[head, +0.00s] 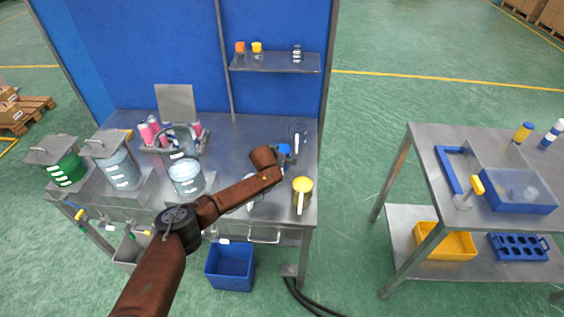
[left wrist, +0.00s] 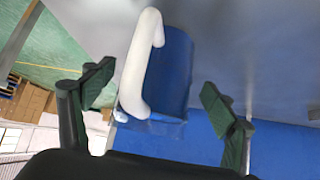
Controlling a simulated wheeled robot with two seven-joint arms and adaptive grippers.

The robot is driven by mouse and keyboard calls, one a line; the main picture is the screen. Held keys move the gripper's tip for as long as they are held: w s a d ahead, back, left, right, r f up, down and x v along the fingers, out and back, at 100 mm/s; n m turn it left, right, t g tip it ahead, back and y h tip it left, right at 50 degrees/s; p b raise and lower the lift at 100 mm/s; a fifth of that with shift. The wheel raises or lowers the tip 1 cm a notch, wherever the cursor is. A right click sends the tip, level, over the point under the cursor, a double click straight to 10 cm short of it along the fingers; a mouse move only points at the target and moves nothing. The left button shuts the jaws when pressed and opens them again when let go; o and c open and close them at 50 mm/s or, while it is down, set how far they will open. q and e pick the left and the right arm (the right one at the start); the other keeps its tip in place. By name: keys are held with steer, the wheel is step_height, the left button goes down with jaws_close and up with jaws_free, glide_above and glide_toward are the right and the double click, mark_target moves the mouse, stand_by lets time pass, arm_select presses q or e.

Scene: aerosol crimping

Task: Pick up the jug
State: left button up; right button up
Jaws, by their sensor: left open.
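A blue jug with a white handle (left wrist: 175,70) is in the middle of the left wrist view, between my fingers. In the head view a blue body (head: 284,148), apparently this jug, shows on the bench behind my left gripper (head: 288,157) and is partly hidden. My left gripper's two fingers (left wrist: 154,88) are wide apart, one on each side of the jug and its handle, with gaps visible. A yellow-topped jug with a white handle (head: 303,188) stands on the bench's front right corner. My right gripper is not in view.
The steel bench (head: 240,130) holds a caddy of pink-capped cans (head: 150,130) and a clear bucket (head: 186,177). A shelf (head: 275,62) carries small bottles. A second table (head: 430,145) stands at the right, across open floor. A blue bin (head: 230,268) is below the bench.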

arm_select(q)
steer(key=shift+r, duration=0.1)
steer(key=shift+c, duration=0.4)
steer(key=c, duration=1.7)
steer(key=shift+r, duration=0.1)
steer(key=shift+c, duration=0.2)
